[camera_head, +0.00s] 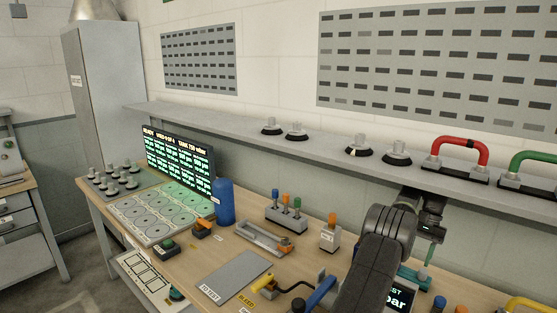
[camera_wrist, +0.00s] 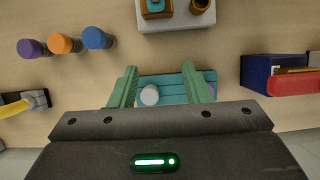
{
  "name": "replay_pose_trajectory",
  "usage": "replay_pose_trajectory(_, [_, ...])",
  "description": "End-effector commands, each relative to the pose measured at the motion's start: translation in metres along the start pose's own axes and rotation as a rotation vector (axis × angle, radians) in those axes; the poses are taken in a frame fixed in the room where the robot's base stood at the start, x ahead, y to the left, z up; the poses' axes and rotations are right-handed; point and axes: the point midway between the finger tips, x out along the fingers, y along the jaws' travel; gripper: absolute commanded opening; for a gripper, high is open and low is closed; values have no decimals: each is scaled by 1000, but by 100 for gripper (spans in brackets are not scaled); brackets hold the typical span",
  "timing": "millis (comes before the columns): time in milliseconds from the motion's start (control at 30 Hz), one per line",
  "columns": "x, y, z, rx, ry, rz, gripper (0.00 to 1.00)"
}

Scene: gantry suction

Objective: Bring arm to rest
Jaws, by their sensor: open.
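My arm (camera_head: 378,255) reaches over the right part of the wooden bench in the head view, below the grey shelf. My gripper (camera_wrist: 159,72) shows two green fingers in the wrist view. They are spread apart, with nothing clamped between them. Beyond and partly between the fingers lies a teal fixture (camera_wrist: 175,92) with a white round piece (camera_wrist: 149,95) on it. I cannot tell the height of the fingers above it. In the head view the fingertips are small and partly hidden by my arm.
The shelf (camera_head: 300,143) carries suction cups and a red-handled tool (camera_head: 460,152). A screen (camera_head: 180,160), blue cylinder (camera_head: 224,202) and grey mat (camera_head: 234,277) are on the bench. Purple, orange and blue knobs (camera_wrist: 63,44) and a dark blue box (camera_wrist: 272,74) flank my gripper.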

Motion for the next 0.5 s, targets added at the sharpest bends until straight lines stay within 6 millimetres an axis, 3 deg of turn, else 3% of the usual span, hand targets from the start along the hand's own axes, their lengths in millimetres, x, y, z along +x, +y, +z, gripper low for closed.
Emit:
replay_pose_trajectory(100, [-2, 0, -5, 0, 0, 0, 44])
replay_pose_trajectory(500, [9, 0, 20, 0, 0, 0, 44])
